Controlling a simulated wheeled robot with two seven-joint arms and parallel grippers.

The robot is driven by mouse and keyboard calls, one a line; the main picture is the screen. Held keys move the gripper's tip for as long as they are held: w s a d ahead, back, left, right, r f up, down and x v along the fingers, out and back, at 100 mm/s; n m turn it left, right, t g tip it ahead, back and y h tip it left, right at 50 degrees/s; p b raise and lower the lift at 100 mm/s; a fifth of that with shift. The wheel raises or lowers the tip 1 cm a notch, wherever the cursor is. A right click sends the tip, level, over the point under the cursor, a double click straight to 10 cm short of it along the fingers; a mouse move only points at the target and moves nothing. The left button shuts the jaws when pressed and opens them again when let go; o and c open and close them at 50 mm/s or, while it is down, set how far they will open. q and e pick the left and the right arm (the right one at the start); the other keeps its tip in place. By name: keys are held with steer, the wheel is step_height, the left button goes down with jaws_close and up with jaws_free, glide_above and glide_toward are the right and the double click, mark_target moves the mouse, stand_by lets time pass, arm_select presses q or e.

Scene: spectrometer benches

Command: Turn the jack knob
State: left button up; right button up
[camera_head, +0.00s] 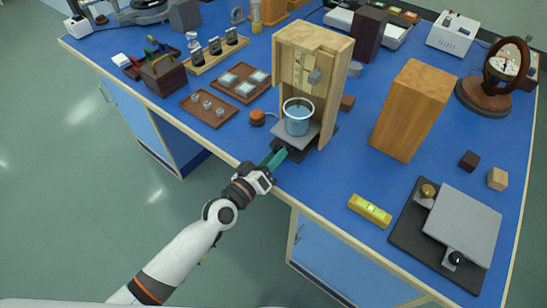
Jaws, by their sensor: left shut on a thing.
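The jack (312,143) stands at the front edge of the blue bench, a grey plate over a dark base. A glass beaker (298,119) of pale blue liquid sits on its plate, inside a wooden stand (330,50). My left gripper (277,156) reaches in from the lower left to the jack's front side. Its fingers are shut on the jack knob, which they hide almost wholly. My right gripper is not in view.
A small orange-red button (257,117) sits left of the jack. Brown trays (208,115) lie farther left. A wooden block (411,110) stands to the right. A yellow level (370,211) and a grey platform (460,232) are front right. Bare blue bench lies between the jack and level.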

arm_select(q)
steer(key=shift+n, duration=1.2)
steer(key=o, duration=1)
steer(key=shift+s, duration=0.1)
